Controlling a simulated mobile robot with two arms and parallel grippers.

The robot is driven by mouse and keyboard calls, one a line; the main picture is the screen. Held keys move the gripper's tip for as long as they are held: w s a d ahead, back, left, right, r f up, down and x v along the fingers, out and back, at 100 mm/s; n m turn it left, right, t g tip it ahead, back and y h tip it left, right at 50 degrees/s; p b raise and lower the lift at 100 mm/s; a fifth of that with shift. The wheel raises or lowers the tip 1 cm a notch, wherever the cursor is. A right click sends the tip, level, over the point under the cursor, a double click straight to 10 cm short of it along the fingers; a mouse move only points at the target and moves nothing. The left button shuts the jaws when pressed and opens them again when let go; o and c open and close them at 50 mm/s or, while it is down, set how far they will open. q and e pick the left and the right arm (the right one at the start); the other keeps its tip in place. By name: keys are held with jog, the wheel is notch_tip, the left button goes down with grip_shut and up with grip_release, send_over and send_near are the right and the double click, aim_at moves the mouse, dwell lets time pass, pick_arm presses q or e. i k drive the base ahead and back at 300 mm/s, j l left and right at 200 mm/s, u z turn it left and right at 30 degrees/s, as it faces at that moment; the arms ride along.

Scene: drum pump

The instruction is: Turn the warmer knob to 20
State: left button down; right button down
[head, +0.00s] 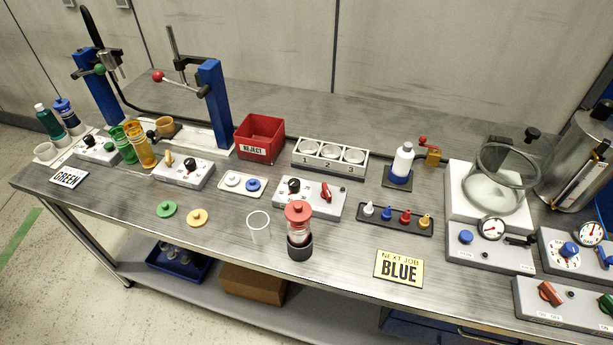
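A blue knob (569,249) sits on a white round dial with marks, on a grey control box (553,265) at the right edge. This looks like the warmer knob, but its label and setting are too small to read. A round gauge (590,233) with a red needle stands at the back of this box. A large steel drum (573,172) stands behind it. Neither of my grippers shows in the head view, and nothing touches the knob.
A second grey box (490,258) with a blue knob and gauge stands left, below a glass chamber (505,178). A switch box (560,306) with red and green knobs lies in front. A yellow "NEXT JOB BLUE" sign (399,268) lies at the front edge.

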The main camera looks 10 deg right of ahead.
aim_at(294, 184)
jog(key=k+l+u, duration=0.15)
jog(key=u, duration=0.3)
jog(key=k+l+u, duration=0.25)
jog(key=u, duration=0.2)
